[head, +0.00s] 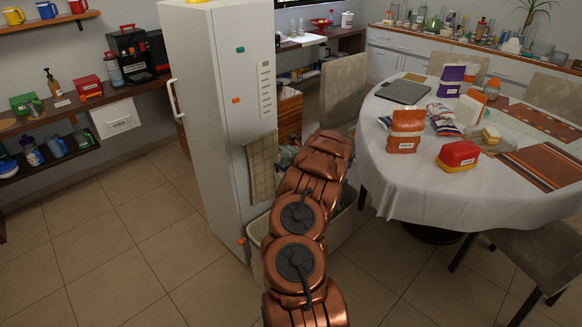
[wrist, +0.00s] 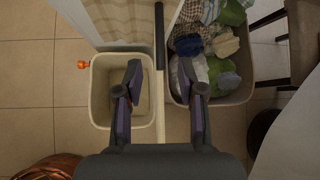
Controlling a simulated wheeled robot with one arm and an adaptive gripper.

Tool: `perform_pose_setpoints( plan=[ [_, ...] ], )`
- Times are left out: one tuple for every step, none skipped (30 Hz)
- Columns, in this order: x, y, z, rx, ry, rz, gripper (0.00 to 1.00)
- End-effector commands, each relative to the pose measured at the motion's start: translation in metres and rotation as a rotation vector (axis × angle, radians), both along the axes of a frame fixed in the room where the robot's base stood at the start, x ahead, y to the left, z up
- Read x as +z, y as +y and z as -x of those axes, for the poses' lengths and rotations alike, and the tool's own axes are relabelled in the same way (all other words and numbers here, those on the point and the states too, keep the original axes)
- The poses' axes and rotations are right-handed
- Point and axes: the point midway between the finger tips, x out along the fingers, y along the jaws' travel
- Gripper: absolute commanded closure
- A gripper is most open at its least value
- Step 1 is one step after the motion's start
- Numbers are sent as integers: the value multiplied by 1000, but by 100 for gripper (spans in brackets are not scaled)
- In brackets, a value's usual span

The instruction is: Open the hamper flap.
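In the wrist view my gripper (wrist: 160,72) is open, its two dark fingers apart and pointing down over the hamper. A thin pale panel (wrist: 160,115), seen nearly edge-on, lies between the fingers with a dark bar (wrist: 159,35) along its line; it looks like the flap, but I cannot tell its exact tilt or whether a finger touches it. To its left is an open cream compartment (wrist: 96,95) that looks empty. To its right is a bin (wrist: 246,90) full of cloths. In the head view my arm hides my gripper and most of the cream hamper (head: 255,262).
The white fridge (head: 215,110) stands directly behind the hamper, with a hanging towel (head: 262,168). A cloth-covered table (head: 400,190) is close on the right, with a chair (head: 545,252) in front. Open tiled floor (head: 130,240) lies to the left.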

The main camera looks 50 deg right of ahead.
Motion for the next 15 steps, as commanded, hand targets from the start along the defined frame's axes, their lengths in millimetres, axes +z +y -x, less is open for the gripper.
perform_pose_setpoints(
  plan=[
    [3,1,2,-1,-1,-1,61],
    [5,1,4,-1,-2,-1,61],
    [7,2,5,0,-2,0,61],
    [9,2,7,0,-2,1,61],
    [10,2,7,0,-2,1,61],
    [11,2,9,0,-3,2,61],
    [12,2,9,0,-3,3,61],
    [13,2,10,0,-3,3,61],
    [13,3,10,0,-3,3,61],
    [13,3,11,0,-3,3,61],
    [13,3,11,0,-3,3,61],
    [13,3,11,0,-2,3,61],
    [13,3,11,0,-2,3,61],
    [13,3,11,0,-2,3,61],
    [13,3,11,0,-2,3,61]
  ],
)
